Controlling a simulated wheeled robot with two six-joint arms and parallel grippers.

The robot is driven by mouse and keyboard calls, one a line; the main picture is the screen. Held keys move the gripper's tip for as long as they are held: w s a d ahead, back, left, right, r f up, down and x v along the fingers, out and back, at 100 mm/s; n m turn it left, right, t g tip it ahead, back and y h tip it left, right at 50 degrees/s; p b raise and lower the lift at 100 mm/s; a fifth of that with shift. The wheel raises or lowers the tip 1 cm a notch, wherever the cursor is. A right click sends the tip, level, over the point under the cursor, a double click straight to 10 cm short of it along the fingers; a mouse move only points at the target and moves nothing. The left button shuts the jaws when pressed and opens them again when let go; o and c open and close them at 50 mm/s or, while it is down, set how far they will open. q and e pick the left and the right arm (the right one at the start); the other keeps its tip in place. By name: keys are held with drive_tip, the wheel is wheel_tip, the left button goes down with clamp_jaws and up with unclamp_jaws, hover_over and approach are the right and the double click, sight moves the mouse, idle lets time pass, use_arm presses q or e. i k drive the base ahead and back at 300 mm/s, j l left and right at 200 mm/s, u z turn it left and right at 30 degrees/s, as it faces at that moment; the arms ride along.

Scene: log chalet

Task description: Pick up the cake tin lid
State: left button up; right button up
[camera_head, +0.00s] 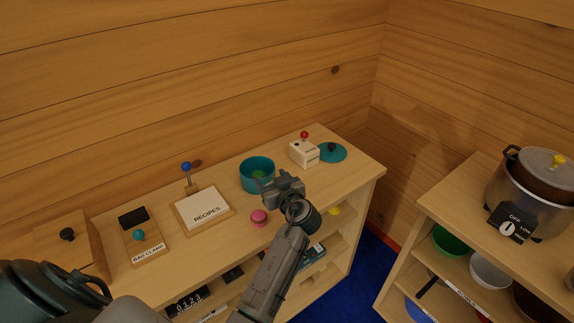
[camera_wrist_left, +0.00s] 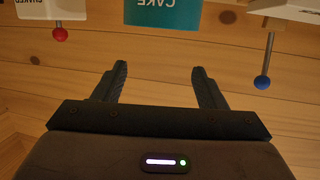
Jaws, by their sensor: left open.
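The cake tin lid (camera_head: 333,153) is a flat teal disc with a black knob. It lies on the shelf top near its right end, beside a white box with a red-knobbed lever. The round teal cake tin (camera_head: 246,184) stands open left of it, with something green inside. My left gripper (camera_head: 284,184) is open and empty, just right of the tin and short of the lid. In the left wrist view my open jaws (camera_wrist_left: 159,68) point at the teal tin (camera_wrist_left: 165,12), labelled CAKE and upside down; the lid is not visible there. My right gripper is not in view.
The white box (camera_head: 303,154) stands close against the lid's left side. A RECIPES box (camera_head: 205,213) with a blue-knobbed lever is further left. A pot (camera_head: 525,190) stands on the right unit.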

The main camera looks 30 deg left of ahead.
sight(330, 152)
drive_tip(key=i+l+z, duration=0.1)
drive_tip(key=i, duration=1.1)
